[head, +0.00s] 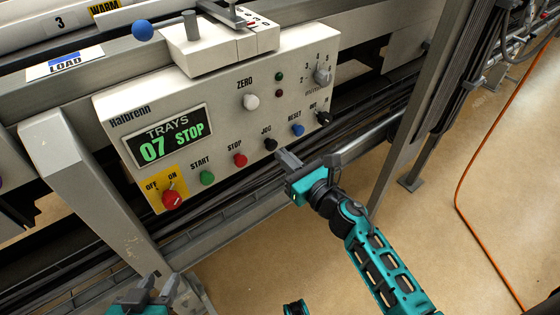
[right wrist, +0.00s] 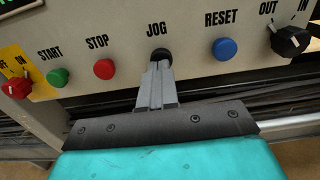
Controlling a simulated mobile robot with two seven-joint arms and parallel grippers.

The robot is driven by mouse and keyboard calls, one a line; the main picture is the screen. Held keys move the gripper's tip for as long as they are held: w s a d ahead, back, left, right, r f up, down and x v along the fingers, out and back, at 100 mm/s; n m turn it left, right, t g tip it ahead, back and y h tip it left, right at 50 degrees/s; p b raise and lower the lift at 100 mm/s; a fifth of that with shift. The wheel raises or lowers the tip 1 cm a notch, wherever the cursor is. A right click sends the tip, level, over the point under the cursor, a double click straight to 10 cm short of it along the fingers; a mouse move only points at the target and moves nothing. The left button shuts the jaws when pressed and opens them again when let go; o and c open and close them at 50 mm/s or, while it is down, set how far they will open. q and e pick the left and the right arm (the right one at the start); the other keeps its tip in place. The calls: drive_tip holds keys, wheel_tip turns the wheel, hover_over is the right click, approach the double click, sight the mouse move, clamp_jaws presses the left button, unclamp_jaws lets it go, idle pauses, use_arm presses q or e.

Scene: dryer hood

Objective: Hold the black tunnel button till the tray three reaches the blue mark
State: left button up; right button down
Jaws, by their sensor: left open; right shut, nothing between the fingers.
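The black button (head: 270,144) labelled JOG is on the sloping panel, between the red STOP and blue RESET buttons; it also shows in the right wrist view (right wrist: 160,55). My right gripper (head: 285,157) is shut and empty, its fingertips at the button's lower edge; I cannot tell if they touch or press it. A plate marked 3 (head: 60,24) is at the top left of the head view; little of its tray shows. The blue-edged LOAD mark (head: 66,62) lies below it on the rail. My left gripper (head: 160,288) is open at the bottom edge, away from the panel.
The panel display (head: 168,137) reads TRAYS 07 STOP. A green START button (head: 207,177), a red STOP button (head: 240,160) and a blue RESET button (head: 297,130) sit nearby. A yellow WARM label (head: 104,6) is at the top. An orange cable (head: 458,190) crosses the floor.

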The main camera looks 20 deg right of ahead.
use_arm(q)
drive_tip(key=shift+s+f, duration=0.2)
use_arm(e)
drive_tip(key=v, duration=1)
drive_tip(key=shift+s+d, duration=0.2)
drive_tip(key=shift+s, duration=0.1)
use_arm(q)
drive_tip(key=shift+s+a+f, duration=0.1)
drive_tip(key=shift+s, duration=0.05)
